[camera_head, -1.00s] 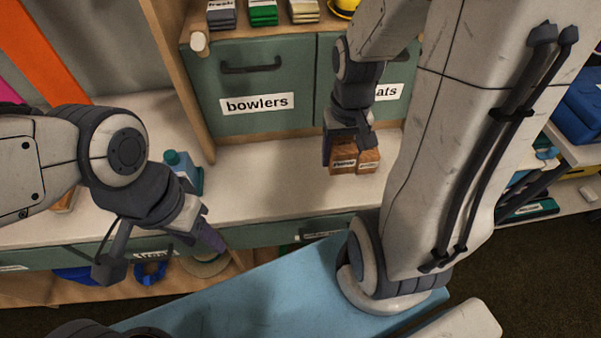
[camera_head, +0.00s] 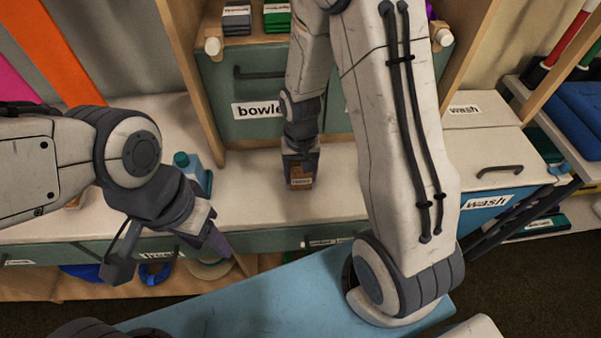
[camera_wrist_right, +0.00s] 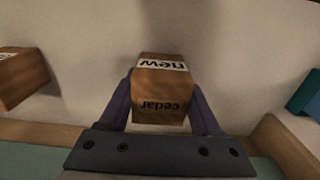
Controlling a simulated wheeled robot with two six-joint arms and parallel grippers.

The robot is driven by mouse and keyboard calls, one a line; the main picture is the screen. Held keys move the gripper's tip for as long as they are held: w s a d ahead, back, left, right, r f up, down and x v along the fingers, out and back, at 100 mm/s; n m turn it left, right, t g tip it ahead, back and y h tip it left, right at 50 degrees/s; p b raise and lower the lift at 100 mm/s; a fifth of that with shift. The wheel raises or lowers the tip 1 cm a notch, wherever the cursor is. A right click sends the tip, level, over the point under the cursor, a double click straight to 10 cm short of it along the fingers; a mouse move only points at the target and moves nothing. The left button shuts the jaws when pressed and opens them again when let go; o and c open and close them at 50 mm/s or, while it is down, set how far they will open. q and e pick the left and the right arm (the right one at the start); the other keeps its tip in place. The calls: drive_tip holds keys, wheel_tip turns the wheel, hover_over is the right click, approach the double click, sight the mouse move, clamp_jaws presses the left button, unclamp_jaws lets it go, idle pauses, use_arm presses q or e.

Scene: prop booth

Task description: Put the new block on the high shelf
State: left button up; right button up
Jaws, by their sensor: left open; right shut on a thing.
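The new block (camera_wrist_right: 160,88) is brown wood with a white "new" label and the word "cedar", seen upside down in the right wrist view. My right gripper (camera_wrist_right: 163,106) is shut on it, with a finger on each side. In the head view the same block (camera_head: 301,176) shows below my right gripper (camera_head: 300,160), over the pale counter. Whether it touches the counter is unclear. My left gripper (camera_head: 212,238) is open and empty near the counter's front edge.
A second wooden block (camera_wrist_right: 18,78) stands left in the right wrist view. A wash box (camera_head: 490,160) stands right of my right arm. The counter (camera_head: 250,190) left of the held block is clear.

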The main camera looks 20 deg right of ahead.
drive_tip(key=shift+f, duration=0.2)
drive_tip(key=o, duration=1.4)
wheel_tip(320, 180, up, 12)
drive_tip(key=shift+f+p, duration=0.2)
drive_tip(key=shift+p, duration=0.4)
drive_tip(key=shift+r, duration=0.3)
drive_tip(key=s+a+r+n, duration=0.2)
drive_tip(key=s+a+n, duration=0.1)
drive_tip(key=s, duration=0.3)
drive_tip(key=s+a+r+n, duration=0.2)
drive_tip(key=s+a+n, duration=0.2)
drive_tip(key=s+a, duration=0.1)
drive_tip(key=s+a+r+n+y, duration=0.1)
drive_tip(key=s+a+r+n, duration=0.1)
drive_tip(key=s, duration=0.5)
drive_tip(key=shift+a+n, duration=0.8)
drive_tip(key=shift+a, duration=0.4)
